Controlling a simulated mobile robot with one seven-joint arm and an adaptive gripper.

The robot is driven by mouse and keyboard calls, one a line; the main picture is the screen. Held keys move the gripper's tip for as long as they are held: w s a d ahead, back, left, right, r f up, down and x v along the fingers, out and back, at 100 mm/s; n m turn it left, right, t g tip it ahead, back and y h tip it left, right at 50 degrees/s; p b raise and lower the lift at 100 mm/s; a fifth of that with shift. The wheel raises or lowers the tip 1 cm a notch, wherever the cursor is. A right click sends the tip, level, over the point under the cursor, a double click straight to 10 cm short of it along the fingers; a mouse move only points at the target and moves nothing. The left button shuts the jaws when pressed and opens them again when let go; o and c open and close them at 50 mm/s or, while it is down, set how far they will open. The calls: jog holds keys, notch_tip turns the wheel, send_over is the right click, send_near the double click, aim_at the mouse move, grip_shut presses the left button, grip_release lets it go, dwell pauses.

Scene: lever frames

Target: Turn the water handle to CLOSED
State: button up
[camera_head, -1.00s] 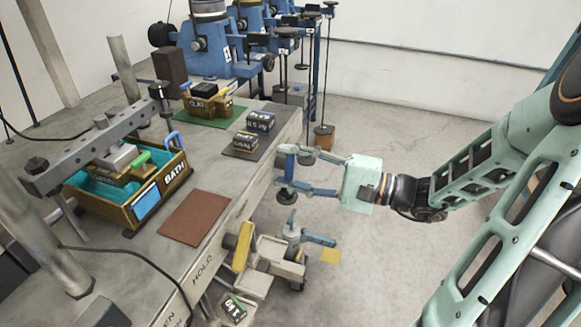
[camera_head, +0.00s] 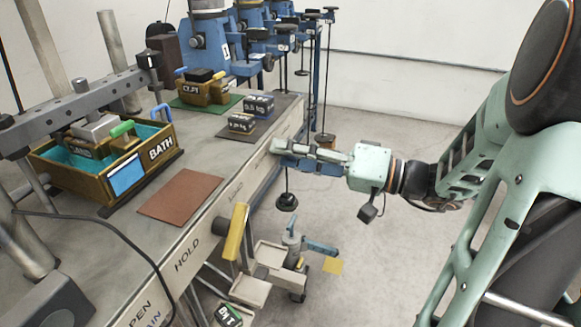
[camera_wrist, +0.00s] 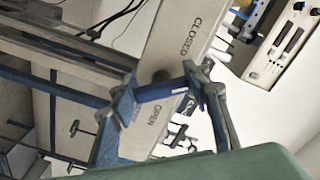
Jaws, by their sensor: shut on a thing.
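The water handle (camera_wrist: 160,90) is a short blue bar on the bench's front panel. In the wrist view it lies crosswise between the printed words CLOSED (camera_wrist: 190,38) and OPEN (camera_wrist: 157,125), lined up with neither. My gripper (camera_wrist: 164,92) is shut on it, with one finger at each end of the bar. In the head view my gripper (camera_head: 288,151) reaches the panel at the bench's front edge from the right. There the fingers mostly hide the handle.
A yellow handle (camera_head: 236,231) sticks out from the panel near the word HOLD. On the bench (camera_head: 215,190) are a BATH box (camera_head: 115,178), a brown mat (camera_head: 180,196) and small weight blocks (camera_head: 258,105). A wheeled stand (camera_head: 275,268) is below.

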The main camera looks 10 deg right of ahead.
jog(key=shift+f+n+b, duration=0.1)
jog(key=shift+n+b, duration=0.7)
jog(key=shift+b, duration=0.05)
jog(key=o, duration=1.2)
jog(key=shift+c, duration=0.2)
jog(key=v, duration=1.2)
